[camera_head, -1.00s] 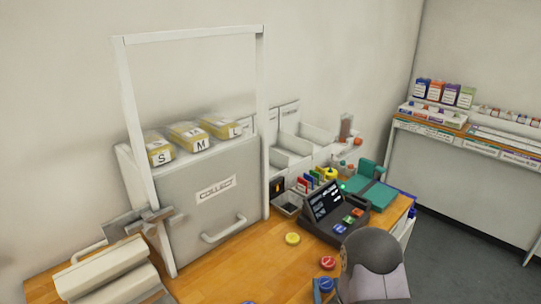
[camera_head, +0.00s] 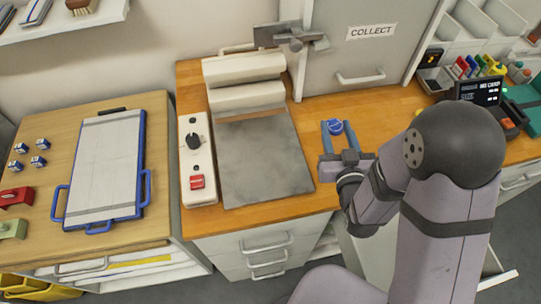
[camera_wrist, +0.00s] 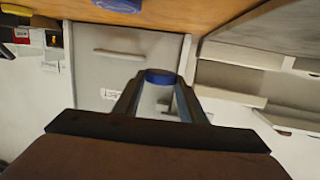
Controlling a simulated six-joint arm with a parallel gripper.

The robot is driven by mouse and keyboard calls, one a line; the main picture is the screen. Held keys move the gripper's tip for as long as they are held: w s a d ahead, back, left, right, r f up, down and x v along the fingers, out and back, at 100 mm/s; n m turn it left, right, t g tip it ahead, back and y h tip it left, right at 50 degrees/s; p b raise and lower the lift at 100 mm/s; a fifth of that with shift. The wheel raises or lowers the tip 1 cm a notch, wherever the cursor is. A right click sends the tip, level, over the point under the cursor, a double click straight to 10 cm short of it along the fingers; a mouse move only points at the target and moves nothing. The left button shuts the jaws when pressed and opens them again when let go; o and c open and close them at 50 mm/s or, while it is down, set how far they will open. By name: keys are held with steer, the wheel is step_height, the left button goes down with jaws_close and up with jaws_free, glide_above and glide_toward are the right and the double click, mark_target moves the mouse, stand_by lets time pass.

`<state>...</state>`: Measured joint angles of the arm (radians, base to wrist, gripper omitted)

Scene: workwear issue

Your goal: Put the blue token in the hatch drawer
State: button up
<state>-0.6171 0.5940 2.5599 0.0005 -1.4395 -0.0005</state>
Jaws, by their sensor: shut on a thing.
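My gripper (camera_head: 337,135) is over the wooden counter in front of the grey hatch, its fingers closed around the blue token (camera_head: 335,127). In the wrist view the blue token (camera_wrist: 160,76) shows between the fingertips. The grey hatch front (camera_head: 340,50) carries a COLLECT label and a bar handle (camera_head: 360,78); it stands behind and above the gripper and looks closed. In the wrist view the hatch front (camera_wrist: 90,70) lies beyond the fingers. I cannot tell the token's exact height above the counter.
Left of the gripper are a grey plate with white rollers (camera_head: 262,160) and a white control box (camera_head: 197,160) with a red button. A latch (camera_head: 292,38) juts out by the hatch. A card terminal (camera_head: 480,92) stands right. A cut-off blue object (camera_wrist: 120,5) shows on the counter.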

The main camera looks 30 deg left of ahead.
steer(key=s+a+r+n+g+y+b, duration=0.1)
steer(key=s+a+r+n+g+y, duration=0.1)
steer(key=s+a+r, duration=0.5)
steer(key=s+a+r+n+g+y+b, duration=0.1)
steer(key=s+a+r+n+g+y, duration=0.2)
steer(key=s+a, duration=0.8)
steer(key=m+t+h, duration=0.3)
glide_above(262, 163)
step_height(262, 163, down, 6)
steer(key=shift+f+p, duration=0.4)
steer(key=shift+f, duration=5.05)
steer(key=shift+f, duration=0.2)
steer(key=o, duration=1)
steer(key=shift+o, duration=0.2)
steer(key=shift+r, duration=0.1)
steer(key=shift+r, duration=0.15)
